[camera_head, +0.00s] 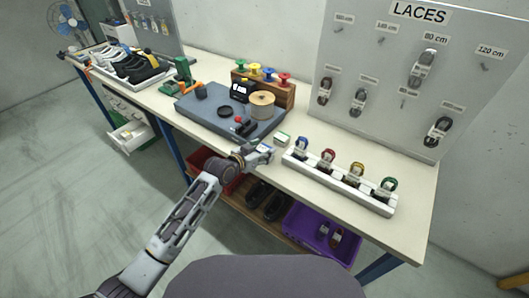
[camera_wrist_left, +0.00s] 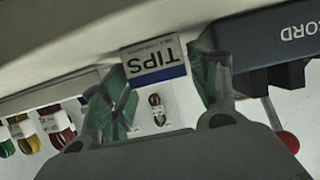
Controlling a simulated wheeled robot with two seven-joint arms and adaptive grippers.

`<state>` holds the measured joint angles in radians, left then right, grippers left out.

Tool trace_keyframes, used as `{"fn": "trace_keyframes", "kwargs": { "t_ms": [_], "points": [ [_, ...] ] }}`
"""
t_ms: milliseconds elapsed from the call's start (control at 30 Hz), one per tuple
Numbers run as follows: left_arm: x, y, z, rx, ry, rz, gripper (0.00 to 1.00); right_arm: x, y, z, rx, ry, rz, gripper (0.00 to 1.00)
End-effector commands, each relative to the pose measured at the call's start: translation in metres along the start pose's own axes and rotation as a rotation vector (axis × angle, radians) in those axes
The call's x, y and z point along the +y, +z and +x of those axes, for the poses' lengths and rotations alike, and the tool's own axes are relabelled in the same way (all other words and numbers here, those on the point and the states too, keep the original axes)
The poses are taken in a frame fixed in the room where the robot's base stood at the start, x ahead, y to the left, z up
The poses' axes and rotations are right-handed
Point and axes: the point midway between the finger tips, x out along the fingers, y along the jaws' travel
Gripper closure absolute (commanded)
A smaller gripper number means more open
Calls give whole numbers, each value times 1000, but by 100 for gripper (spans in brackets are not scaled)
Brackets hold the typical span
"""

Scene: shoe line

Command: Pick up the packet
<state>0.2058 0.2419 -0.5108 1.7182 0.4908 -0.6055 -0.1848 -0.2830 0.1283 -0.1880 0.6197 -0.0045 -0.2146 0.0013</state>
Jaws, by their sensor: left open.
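The packet, a small white block with a blue band and the word TIPS, lies between and just beyond my left fingertips in the left wrist view (camera_wrist_left: 153,60). In the head view the packet (camera_head: 282,140) sits on the bench between the blue-grey mat and the lace rack. My left gripper (camera_head: 268,152) reaches it from the bench's front edge. In the wrist view my left gripper (camera_wrist_left: 160,92) is open, with one green-padded finger on each side of the packet; I cannot tell whether they touch it. My right gripper is not in view.
A white rack (camera_head: 340,182) of colored laces stands to the right. The blue-grey mat (camera_head: 190,106) with a spool and tools is to the left. The LACES board (camera_head: 400,70) stands behind. A purple bin (camera_head: 318,238) and dark shoes (camera_head: 262,196) are below the bench.

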Motion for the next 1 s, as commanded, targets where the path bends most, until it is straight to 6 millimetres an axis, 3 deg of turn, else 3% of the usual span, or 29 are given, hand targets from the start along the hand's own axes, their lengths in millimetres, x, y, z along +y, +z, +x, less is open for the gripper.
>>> {"fn": "trace_keyframes", "kwargs": {
  "t_ms": [200, 700, 1000],
  "points": [
    [0, 0, 12, -1, 0, 1, 39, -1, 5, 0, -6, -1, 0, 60],
    [0, 0, 13, -1, 0, 1, 39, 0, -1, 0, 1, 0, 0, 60],
    [0, 0, 13, -1, 0, 1, 76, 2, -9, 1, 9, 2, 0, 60]
  ]
}}
